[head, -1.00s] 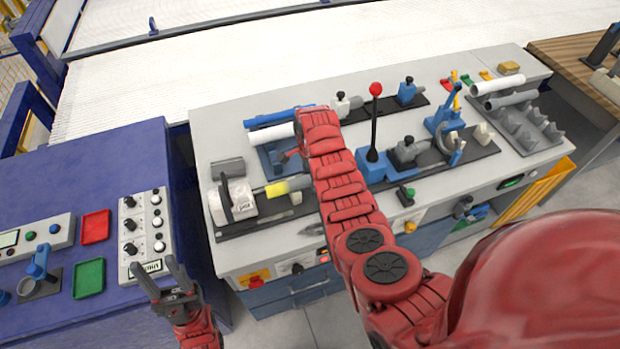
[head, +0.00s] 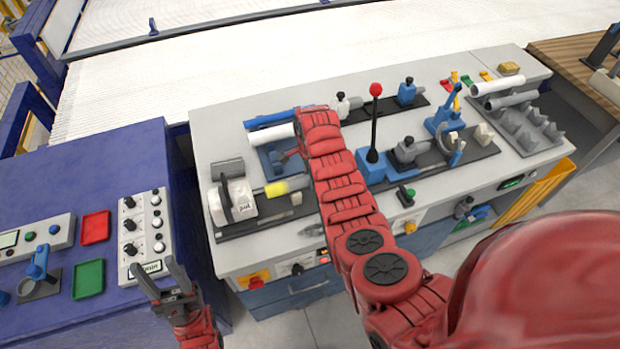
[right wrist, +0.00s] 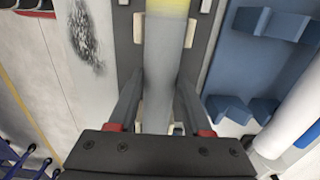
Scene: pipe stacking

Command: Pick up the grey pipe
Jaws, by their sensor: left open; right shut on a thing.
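The grey pipe (head: 297,182) with a yellow band lies at the left of the grey workbench, beside a white device (head: 236,200). Part of it is hidden behind my right arm in the head view. In the right wrist view the grey pipe (right wrist: 164,60) runs lengthwise between the fingers of my right gripper (right wrist: 160,95), which is shut on it. The pipe is over a dark base strip with pale supports; I cannot tell whether it is clear of them. My left gripper (head: 164,284) is open and empty, in front of the blue table's edge.
A blue pipe (head: 268,120) and a white pipe (head: 271,134) lie behind. A red-knobbed lever (head: 375,120) stands right of my arm. More pipes (head: 511,99) lie by a grey rack (head: 530,130) at right. Blue holders (right wrist: 245,108) are close right of the gripper.

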